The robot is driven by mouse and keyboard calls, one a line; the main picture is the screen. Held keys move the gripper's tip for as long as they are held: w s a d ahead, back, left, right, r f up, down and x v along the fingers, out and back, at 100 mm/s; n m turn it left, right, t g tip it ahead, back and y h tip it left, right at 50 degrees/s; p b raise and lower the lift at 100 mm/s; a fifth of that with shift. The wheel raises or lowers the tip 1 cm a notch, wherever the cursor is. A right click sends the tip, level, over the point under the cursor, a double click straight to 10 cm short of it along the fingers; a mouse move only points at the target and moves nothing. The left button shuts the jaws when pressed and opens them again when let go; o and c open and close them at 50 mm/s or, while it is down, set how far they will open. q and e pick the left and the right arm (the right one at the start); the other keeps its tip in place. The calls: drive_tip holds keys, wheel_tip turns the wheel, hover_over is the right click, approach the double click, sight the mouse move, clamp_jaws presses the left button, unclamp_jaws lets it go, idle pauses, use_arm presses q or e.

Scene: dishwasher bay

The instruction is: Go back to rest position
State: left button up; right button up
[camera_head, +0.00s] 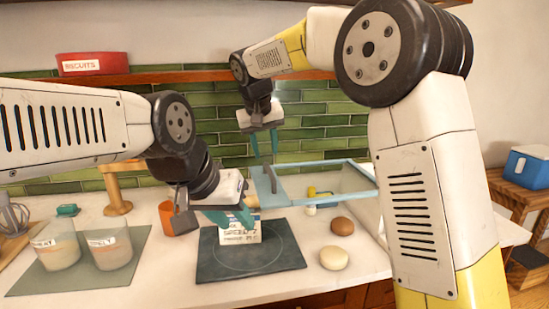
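My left gripper (238,220) has teal fingers and is low over the dark mat, at the top of a small white printed box (240,236). The fingers overlap the box's upper edge; I cannot tell whether they grip it. My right gripper (265,155) hangs higher, fingers pointing down and apart, with nothing seen between them. It is above the left end of a light-blue framed glass case (325,165). My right arm hides part of the case's right side.
The dark square mat (215,262) lies on the white counter. An orange cup (168,217) and a wooden stand (118,207) are behind left. Two labelled containers (58,250) (110,252) stand left. A brown round item (342,226) and a cream one (334,259) lie right.

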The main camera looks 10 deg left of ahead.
drive_tip(key=shift+s+r, duration=0.1)
drive_tip(key=shift+r, duration=0.1)
drive_tip(key=s+d+r+m+y, duration=0.1)
drive_tip(key=s+d, duration=0.5)
drive_tip(key=d, duration=0.4)
drive_tip(key=s+d+r+m+y, duration=0.1)
drive_tip(key=s+d, duration=0.5)
drive_tip(key=d, duration=0.4)
drive_tip(key=s+d+f+m, duration=0.1)
drive_tip(key=s+d+f, duration=0.2)
drive_tip(key=s, duration=0.4)
drive_tip(key=s+d+f+t, duration=0.1)
drive_tip(key=s+d+f, duration=0.3)
drive_tip(key=s, duration=0.4)
drive_tip(key=shift+s+d+f+m+y, duration=0.15)
drive_tip(key=shift+s+m+y, duration=0.15)
drive_tip(key=shift+m, duration=0.1)
